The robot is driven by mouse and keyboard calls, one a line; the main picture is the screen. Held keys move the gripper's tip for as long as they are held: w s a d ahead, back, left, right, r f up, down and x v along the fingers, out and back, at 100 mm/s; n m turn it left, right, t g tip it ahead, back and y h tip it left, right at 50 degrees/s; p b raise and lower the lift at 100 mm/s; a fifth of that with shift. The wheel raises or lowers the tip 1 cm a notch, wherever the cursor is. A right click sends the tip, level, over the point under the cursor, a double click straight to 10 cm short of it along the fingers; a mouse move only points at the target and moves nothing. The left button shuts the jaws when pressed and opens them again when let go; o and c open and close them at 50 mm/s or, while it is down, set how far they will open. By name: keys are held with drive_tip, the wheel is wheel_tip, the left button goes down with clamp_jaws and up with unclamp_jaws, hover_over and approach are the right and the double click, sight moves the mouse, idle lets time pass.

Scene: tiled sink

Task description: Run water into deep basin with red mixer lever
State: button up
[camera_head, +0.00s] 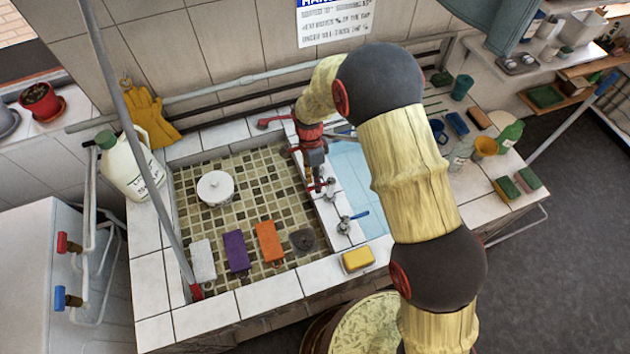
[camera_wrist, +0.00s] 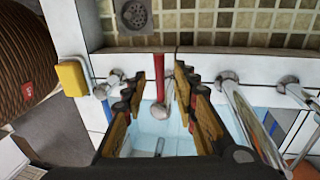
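The red mixer lever (camera_wrist: 158,72) shows in the wrist view as a red bar with a round chrome end, between my two fingers. My gripper (camera_wrist: 160,84) is open around it, with a visible gap on each side; I see no clear contact. In the head view my gripper (camera_head: 317,180) points down over the tiled divider beside the deep basin (camera_head: 352,165), and hides most of the lever there. The deep basin is light blue, partly covered by my arm; it also shows below the fingers in the wrist view (camera_wrist: 165,143). I see no running water.
A blue-levered tap (camera_head: 345,224) stands nearer on the divider. A yellow sponge (camera_head: 358,259) lies on the front edge. Bottles and cups crowd the right counter (camera_head: 475,205).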

drive_tip(key=shift+f, duration=0.1)
drive_tip(key=shift+c, duration=0.9)
clamp_jaws()
